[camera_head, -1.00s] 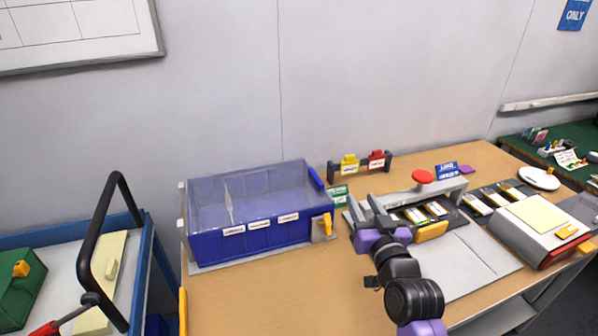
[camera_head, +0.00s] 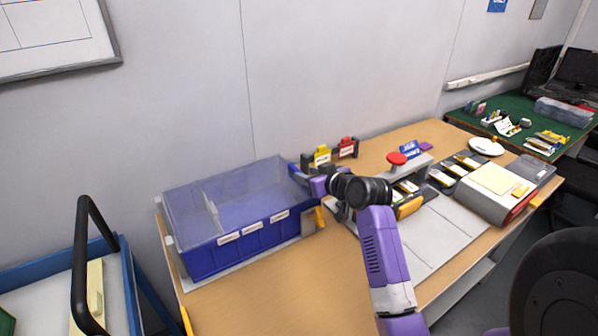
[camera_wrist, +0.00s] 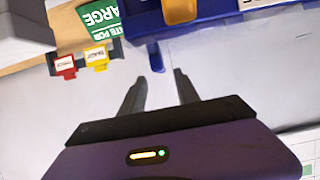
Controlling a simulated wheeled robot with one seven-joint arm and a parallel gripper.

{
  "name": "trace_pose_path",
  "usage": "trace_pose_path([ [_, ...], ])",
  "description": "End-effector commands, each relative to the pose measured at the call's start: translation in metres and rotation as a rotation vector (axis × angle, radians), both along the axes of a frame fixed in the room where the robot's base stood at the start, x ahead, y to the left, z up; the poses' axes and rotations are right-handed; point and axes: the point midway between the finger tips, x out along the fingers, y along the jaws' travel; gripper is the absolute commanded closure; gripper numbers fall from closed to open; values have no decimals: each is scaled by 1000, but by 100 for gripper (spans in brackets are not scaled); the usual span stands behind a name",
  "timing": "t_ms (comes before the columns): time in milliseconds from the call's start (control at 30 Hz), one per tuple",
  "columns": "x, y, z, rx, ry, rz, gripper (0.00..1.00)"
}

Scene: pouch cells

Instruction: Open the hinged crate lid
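The blue crate (camera_head: 250,245) stands at the left end of the wooden table. Its clear lid (camera_head: 240,190) lies down over the top, with white labels along the front wall. A yellow-orange latch piece (camera_head: 319,217) sits at the front right corner. My gripper (camera_head: 303,175) is at the crate's right side, near the lid's right edge. In the wrist view my gripper (camera_wrist: 160,82) has its two fingers apart with a gap between them. The end of a blue bar (camera_wrist: 156,58) lies at or just beyond the fingertips; I cannot tell whether it is between them.
A rack with yellow (camera_head: 322,154) and red (camera_head: 347,147) tags stands behind my gripper. A red button (camera_head: 397,158) on a grey stand is to the right. A trolley with a black handle (camera_head: 82,260) is at the left. The table's front is clear.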

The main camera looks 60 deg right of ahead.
Motion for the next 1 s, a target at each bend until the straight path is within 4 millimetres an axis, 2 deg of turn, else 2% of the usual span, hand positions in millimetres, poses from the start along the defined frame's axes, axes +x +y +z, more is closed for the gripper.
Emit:
trace_pose_path([
  [100, 16, -10, -6, 0, 0, 0, 62],
  [300, 33, -21, -15, -1, -2, -1, 62],
  [667, 38, -24, -18, -1, -2, -2, 62],
  [700, 38, -24, -18, -1, -2, -2, 64],
  [900, 38, -24, -18, -1, -2, -2, 100],
  [1000, 38, -24, -18, -1, -2, -2, 100],
])
